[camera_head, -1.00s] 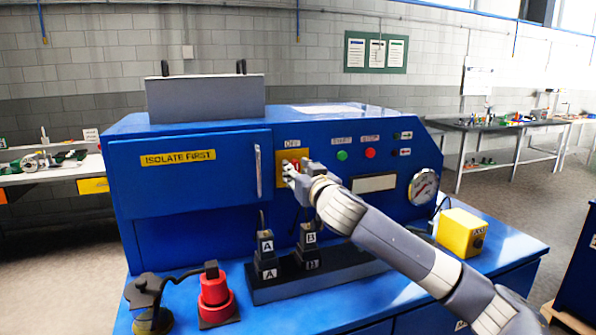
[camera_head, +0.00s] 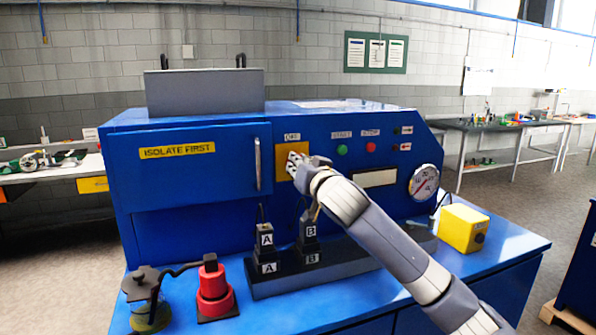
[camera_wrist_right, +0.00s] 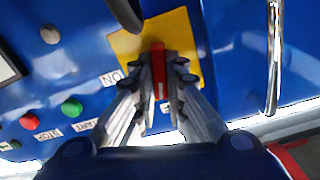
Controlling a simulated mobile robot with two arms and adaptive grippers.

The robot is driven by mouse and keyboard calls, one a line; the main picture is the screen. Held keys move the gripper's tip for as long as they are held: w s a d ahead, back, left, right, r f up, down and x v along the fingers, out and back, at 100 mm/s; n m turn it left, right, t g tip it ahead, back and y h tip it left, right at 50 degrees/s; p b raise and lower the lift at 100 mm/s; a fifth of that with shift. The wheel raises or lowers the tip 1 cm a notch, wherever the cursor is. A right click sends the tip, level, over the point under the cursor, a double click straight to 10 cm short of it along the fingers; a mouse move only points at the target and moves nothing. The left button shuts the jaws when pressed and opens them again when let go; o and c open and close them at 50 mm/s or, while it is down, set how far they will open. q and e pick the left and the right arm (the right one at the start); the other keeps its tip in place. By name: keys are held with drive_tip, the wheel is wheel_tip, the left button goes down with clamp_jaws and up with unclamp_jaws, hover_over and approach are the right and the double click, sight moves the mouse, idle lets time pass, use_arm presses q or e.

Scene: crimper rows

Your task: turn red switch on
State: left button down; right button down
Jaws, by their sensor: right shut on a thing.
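The red switch (camera_wrist_right: 158,65) is a red bar on a yellow plate (camera_wrist_right: 187,32) in the right wrist view. It stands between the fingers of my right gripper (camera_wrist_right: 160,82), which are shut on it. The bar lines up roughly toward the label (camera_wrist_right: 168,107) at the plate's lower edge; an ON label (camera_wrist_right: 112,77) is at its left. In the head view the yellow plate (camera_head: 281,163) is on the blue machine's front, under an OFF label. My right gripper (camera_head: 297,164) covers the switch there. My left gripper is out of view.
Green (camera_head: 342,150) and red (camera_head: 370,147) buttons and a gauge (camera_head: 424,182) are right of the plate. A cabinet door handle (camera_head: 257,164) is to its left. Black plugs (camera_head: 310,232), a red knob (camera_head: 214,285) and a yellow box (camera_head: 462,229) stand on the ledge.

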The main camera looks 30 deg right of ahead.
drive_tip(key=shift+d+f+m+p, duration=0.15)
drive_tip(key=shift+m+p, duration=1)
drive_tip(key=shift+m, duration=2.6)
drive_tip(key=shift+d+f+m+p, duration=0.15)
drive_tip(key=shift+m+p, duration=1)
drive_tip(key=shift+m, duration=2.6)
drive_tip(key=shift+a, duration=0.1)
drive_tip(key=c, duration=1.6)
unclamp_jaws()
drive_tip(key=shift+c, duration=0.2)
drive_tip(key=shift+s, duration=0.15)
drive_tip(key=v, duration=1.1)
drive_tip(key=shift+s, duration=0.4)
